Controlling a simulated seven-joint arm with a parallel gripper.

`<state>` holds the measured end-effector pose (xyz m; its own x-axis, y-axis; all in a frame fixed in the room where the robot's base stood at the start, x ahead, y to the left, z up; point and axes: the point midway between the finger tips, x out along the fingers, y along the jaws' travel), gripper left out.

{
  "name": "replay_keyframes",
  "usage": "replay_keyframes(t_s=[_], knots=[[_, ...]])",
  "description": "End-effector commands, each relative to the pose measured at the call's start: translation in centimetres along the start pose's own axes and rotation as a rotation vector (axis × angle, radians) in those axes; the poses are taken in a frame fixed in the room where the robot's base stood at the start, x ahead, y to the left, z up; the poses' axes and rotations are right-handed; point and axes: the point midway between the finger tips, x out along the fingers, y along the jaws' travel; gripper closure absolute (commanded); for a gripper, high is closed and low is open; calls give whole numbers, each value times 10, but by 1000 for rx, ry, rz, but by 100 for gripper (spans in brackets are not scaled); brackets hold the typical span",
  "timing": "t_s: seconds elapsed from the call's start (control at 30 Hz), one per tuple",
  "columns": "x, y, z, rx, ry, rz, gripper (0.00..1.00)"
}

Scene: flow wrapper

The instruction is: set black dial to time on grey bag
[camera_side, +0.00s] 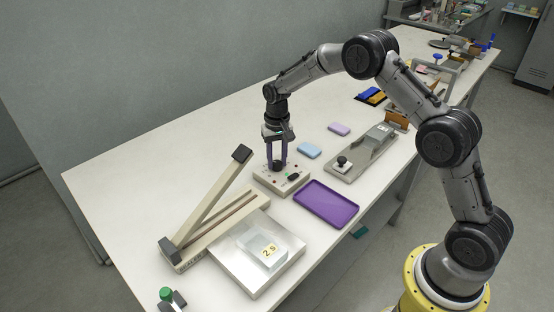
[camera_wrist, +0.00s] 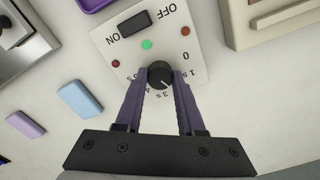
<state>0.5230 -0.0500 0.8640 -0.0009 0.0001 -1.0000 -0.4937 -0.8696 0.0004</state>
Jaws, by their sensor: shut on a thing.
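The black dial (camera_wrist: 160,73) sits on a pale control box (camera_wrist: 120,65), which also shows in the side view (camera_side: 270,181). My gripper (camera_wrist: 160,78) points down with its two purple fingers shut on the dial; it shows in the side view too (camera_side: 277,164). The scale around the dial reads 0, 1s and on through 3s, partly hidden by the fingers. The dial's white pointer mark aims to the lower right, seemingly near 2s, but I cannot tell exactly. A pale grey bag (camera_side: 252,243) lies on a metal plate with a yellowish label reading "2 s" (camera_side: 269,251).
The box has a black ON/OFF rocker (camera_wrist: 135,24) and a green light (camera_wrist: 147,44). The sealer's lever (camera_side: 213,197) stands raised at the left. A purple tray (camera_side: 325,206), blue block (camera_side: 309,151), lilac block (camera_side: 339,129) and grey fixture (camera_side: 362,155) lie to the right.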

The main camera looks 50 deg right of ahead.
Motion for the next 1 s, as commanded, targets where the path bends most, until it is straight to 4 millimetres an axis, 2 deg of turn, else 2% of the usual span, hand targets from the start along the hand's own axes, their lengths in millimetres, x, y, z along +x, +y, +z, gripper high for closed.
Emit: replay_keyframes(t_s=[0.23, 0.7, 0.73, 0.9, 1.0], knots=[[-2, 0, -1, 65, 2, -1, 100], [-2, 0, -1, 77, 3, -1, 100], [-2, 0, -1, 77, 3, -2, 60], [-1, 0, -1, 77, 2, -1, 32], [-1, 0, 0, 77, 2, -1, 32]])
